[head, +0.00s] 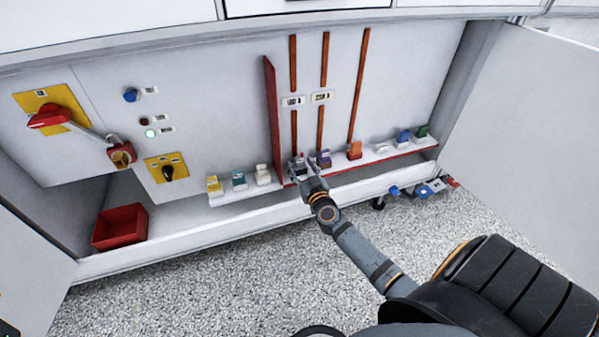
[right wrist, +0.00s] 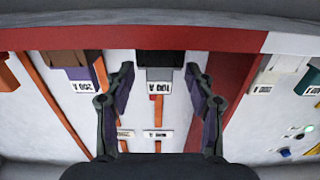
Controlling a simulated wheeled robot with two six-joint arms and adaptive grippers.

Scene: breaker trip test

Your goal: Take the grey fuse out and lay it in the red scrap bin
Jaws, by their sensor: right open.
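The grey fuse (right wrist: 159,68), with a white 100 A label, sits at the red-edged shelf in the right wrist view. My right gripper (right wrist: 159,78) is open, with one finger on each side of the fuse and visible gaps between. In the head view my right gripper (head: 301,170) is at the shelf below the left copper bar and mostly hides the fuse. The red scrap bin (head: 120,228) stands at the lower left in the cabinet floor; I see nothing in it. My left gripper is not in view.
A purple fuse (head: 323,159) and an orange one (head: 355,150) stand to the right of the gripper. A red upright divider (head: 271,115) is close on its left. Yellow, teal and cream pieces stand farther left. Open cabinet doors flank both sides.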

